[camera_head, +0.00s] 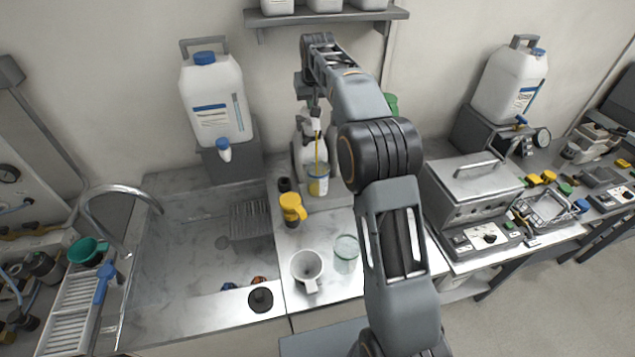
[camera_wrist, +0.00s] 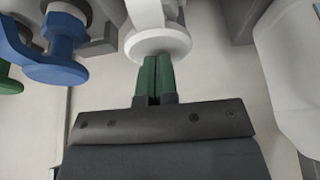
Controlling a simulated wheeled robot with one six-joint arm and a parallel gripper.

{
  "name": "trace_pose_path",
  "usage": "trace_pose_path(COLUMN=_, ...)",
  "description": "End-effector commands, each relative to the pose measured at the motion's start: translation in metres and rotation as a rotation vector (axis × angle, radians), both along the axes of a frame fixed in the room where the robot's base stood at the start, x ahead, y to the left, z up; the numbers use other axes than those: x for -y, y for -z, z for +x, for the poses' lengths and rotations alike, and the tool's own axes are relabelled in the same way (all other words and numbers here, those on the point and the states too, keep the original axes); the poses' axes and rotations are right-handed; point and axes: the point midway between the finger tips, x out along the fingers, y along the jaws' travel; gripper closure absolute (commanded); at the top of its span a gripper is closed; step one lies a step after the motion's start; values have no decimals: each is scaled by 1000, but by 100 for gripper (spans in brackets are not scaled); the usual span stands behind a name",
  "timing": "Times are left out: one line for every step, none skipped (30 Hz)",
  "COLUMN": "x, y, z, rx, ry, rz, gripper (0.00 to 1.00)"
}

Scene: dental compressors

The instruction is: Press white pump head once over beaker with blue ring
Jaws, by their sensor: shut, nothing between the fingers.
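The white pump head (camera_head: 316,124) tops a white bottle (camera_head: 299,155) at the back of the counter; it is also large in the wrist view (camera_wrist: 158,42). The beaker with the blue ring (camera_head: 318,186) stands in front of and below the pump head. A thin yellow streak runs down from the pump head to this beaker. My gripper (camera_head: 315,107) is shut and empty, above the pump head. In the wrist view its green fingertips (camera_wrist: 156,62) meet the rim of the white head, but whether they touch is unclear.
A blue pump head (camera_wrist: 55,48) is left of the white one in the wrist view. The sink (camera_head: 205,235) lies left.

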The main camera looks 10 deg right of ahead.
Motion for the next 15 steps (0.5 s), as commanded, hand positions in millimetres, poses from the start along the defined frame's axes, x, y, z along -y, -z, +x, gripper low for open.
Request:
trace_pose_path(x=0, y=6, z=0, rx=-6, ry=0, rz=0, gripper=100)
trace_pose_path(x=0, y=7, z=0, rx=-6, ry=0, rz=0, gripper=100)
trace_pose_path(x=0, y=9, z=0, rx=-7, ry=0, rz=0, gripper=100)
trace_pose_path(x=0, y=10, z=0, rx=-7, ry=0, rz=0, gripper=100)
trace_pose_path(x=0, y=11, z=0, rx=-7, ry=0, rz=0, gripper=100)
trace_pose_path(x=0, y=13, z=-1, rx=-8, ry=0, rz=0, gripper=100)
trace_pose_path(x=0, y=14, z=-1, rx=-8, ry=0, rz=0, gripper=100)
trace_pose_path(x=0, y=15, z=-1, rx=-8, ry=0, rz=0, gripper=100)
trace_pose_path(x=0, y=16, z=-1, rx=-9, ry=0, rz=0, gripper=100)
trace_pose_path(x=0, y=18, z=-1, rx=-9, ry=0, rz=0, gripper=100)
trace_pose_path(x=0, y=19, z=-1, rx=-10, ry=0, rz=0, gripper=100)
trace_pose_path(x=0, y=20, z=-1, rx=-10, ry=0, rz=0, gripper=100)
trace_pose_path(x=0, y=22, z=-1, rx=-10, ry=0, rz=0, gripper=100)
trace_pose_path(x=0, y=23, z=-1, rx=-10, ry=0, rz=0, gripper=100)
trace_pose_path(x=0, y=24, z=-1, rx=-10, ry=0, rz=0, gripper=100)
